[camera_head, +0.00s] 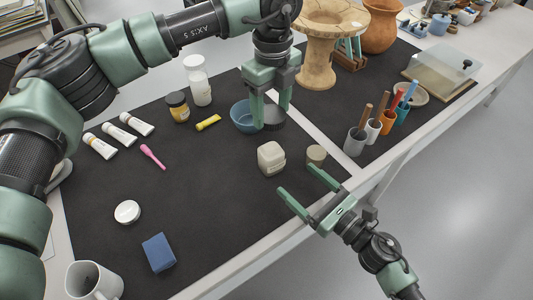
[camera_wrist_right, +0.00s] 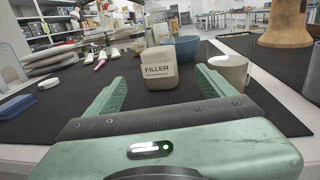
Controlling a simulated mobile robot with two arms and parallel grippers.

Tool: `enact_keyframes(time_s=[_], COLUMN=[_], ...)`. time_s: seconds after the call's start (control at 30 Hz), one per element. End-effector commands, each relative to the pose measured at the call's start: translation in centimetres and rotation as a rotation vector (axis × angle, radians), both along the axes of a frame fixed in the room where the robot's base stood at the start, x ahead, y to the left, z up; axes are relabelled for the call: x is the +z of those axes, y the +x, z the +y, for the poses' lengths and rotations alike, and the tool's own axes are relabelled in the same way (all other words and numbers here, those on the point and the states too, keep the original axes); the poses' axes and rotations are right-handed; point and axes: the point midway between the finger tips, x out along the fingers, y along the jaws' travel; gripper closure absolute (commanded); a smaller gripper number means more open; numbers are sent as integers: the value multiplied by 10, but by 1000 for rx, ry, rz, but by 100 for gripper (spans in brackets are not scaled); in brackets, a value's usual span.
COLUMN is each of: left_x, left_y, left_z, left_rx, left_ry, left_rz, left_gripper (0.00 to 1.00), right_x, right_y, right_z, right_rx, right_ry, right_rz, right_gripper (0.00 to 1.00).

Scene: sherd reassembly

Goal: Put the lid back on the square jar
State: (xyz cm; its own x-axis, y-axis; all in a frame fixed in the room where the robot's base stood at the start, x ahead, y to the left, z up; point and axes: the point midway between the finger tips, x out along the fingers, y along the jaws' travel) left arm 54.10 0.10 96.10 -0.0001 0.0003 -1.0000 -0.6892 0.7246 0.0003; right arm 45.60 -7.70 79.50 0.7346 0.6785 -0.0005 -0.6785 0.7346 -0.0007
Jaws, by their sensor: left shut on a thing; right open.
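The square jar (camera_head: 271,158) is cream and stands upright near the mat's front edge. In the right wrist view it shows a FILLER label (camera_wrist_right: 157,70). My left gripper (camera_head: 270,112) is above and behind the jar, beside the blue bowl. It is shut on a dark grey round thing (camera_head: 272,119) that looks like a lid; the fingers partly hide it. My right gripper (camera_head: 296,180) is open and empty at the table's front edge. Its fingers point toward the jar, which is apart from them and beyond the gap in the right wrist view (camera_wrist_right: 160,78).
A beige cylinder (camera_head: 316,155) stands close right of the jar. The blue bowl (camera_head: 242,116) is behind it. Cups with tools (camera_head: 355,142) stand further right. A white disc (camera_head: 127,212), blue block (camera_head: 159,252) and mug (camera_head: 92,281) are left. The mat left of the jar is clear.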

Motion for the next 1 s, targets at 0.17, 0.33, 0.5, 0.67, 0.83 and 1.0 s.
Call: enact_keyframes(time_s=[0.17, 0.33, 0.5, 0.67, 0.83, 1.0], left_x=[0, 0, 0, 0, 0, 0], left_y=[0, 0, 0, 0, 0, 0], left_z=[0, 0, 0, 0, 0, 0], left_rx=[-1, 0, 0, 0, 0, 0], left_ry=[0, 0, 0, 0, 0, 0], left_rz=[0, 0, 0, 0, 0, 0], left_gripper=[79, 79, 79, 79, 79, 79], right_x=[0, 0, 1, 1, 0, 0], right_y=[1, 13, 37, 59, 77, 87], right_z=[1, 12, 33, 54, 71, 80], right_rx=[0, 0, 0, 1, -1, 0], right_ry=[0, 2, 2, 1, 1, 1], right_rz=[0, -1, -2, -1, 0, 1], right_gripper=[16, 16, 16, 16, 16, 16])
